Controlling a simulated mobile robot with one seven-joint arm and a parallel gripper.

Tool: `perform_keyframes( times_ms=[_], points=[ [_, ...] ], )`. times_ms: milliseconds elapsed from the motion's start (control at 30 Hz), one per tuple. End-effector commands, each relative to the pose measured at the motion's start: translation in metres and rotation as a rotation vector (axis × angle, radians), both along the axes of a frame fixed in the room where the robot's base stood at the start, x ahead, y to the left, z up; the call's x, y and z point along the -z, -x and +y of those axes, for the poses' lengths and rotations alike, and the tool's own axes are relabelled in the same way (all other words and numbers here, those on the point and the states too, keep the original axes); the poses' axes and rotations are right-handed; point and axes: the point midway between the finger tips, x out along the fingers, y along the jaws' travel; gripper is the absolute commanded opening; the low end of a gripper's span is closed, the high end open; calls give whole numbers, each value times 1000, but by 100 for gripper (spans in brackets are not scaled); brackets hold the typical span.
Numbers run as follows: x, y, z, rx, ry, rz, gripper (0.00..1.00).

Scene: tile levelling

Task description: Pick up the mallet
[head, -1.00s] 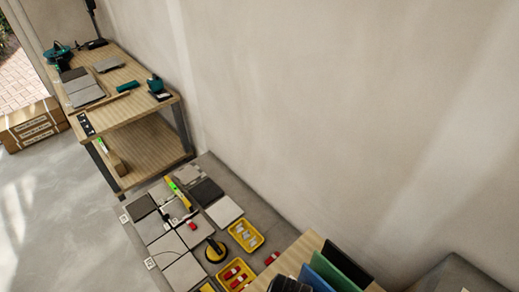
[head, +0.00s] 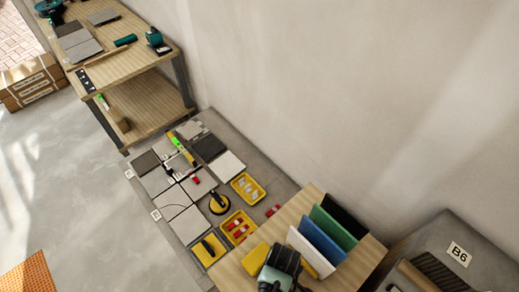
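I cannot pick out the mallet for certain.
Floor tiles (head: 156,181) lie with a yellow-green level (head: 181,149), yellow trays (head: 248,187) and a suction cup (head: 219,203).

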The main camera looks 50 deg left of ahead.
Motion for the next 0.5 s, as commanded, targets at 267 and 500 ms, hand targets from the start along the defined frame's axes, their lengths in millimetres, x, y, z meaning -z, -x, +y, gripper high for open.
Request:
perform_keyframes(
  times_ms=[267,500],
  points=[
    [5,0,0,0,0,-1,62],
    [4,0,0,0,0,-1,28]
  ],
)
